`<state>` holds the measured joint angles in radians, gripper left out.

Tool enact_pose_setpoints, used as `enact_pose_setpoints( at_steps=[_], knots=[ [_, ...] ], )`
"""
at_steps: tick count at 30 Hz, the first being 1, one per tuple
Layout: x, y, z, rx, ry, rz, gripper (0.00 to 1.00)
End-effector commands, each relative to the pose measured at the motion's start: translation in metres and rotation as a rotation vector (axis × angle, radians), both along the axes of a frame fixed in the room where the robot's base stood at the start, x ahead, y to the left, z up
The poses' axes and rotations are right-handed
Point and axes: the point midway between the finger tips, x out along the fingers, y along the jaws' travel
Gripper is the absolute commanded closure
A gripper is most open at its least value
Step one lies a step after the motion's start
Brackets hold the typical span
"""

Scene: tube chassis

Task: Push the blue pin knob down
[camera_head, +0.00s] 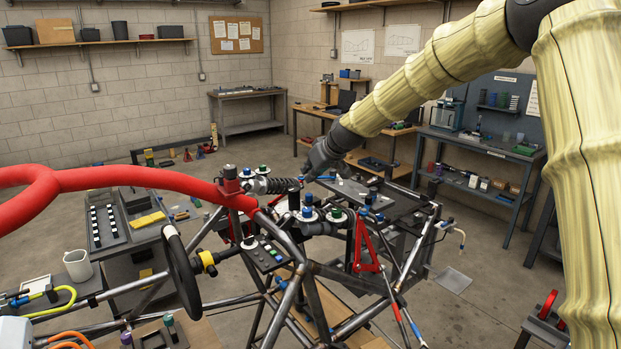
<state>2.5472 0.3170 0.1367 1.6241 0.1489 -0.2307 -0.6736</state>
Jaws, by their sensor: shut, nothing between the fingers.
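Several small blue knobs show on the tube chassis, and I cannot tell for certain which is the pin knob. One blue knob (307,212) sits on a white disc near the middle of the chassis, beside a green knob (336,214). Another blue knob (248,171) sits on a white disc further left, and more blue tops (379,217) stand to the right. My gripper (307,177) is shut and empty, pointing down and left above the middle of the chassis. Its fingertips are small and dark here. I cannot tell whether they touch anything.
A thick red tube (130,175) crosses the left side. A black steering wheel (181,270), a coil-over damper (270,185) and a red bracket (366,240) stand around the knobs. A grey cart (125,258) with parts is at left. Open floor (480,240) lies to the right.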

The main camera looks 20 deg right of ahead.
Motion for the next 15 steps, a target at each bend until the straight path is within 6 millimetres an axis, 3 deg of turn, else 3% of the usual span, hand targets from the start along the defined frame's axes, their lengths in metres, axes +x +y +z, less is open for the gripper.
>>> enact_pose_setpoints(
  at_steps=[15],
  knots=[
    [-0.04,-0.015,0.042,0.0,-0.003,-0.001,1.0]
  ],
)
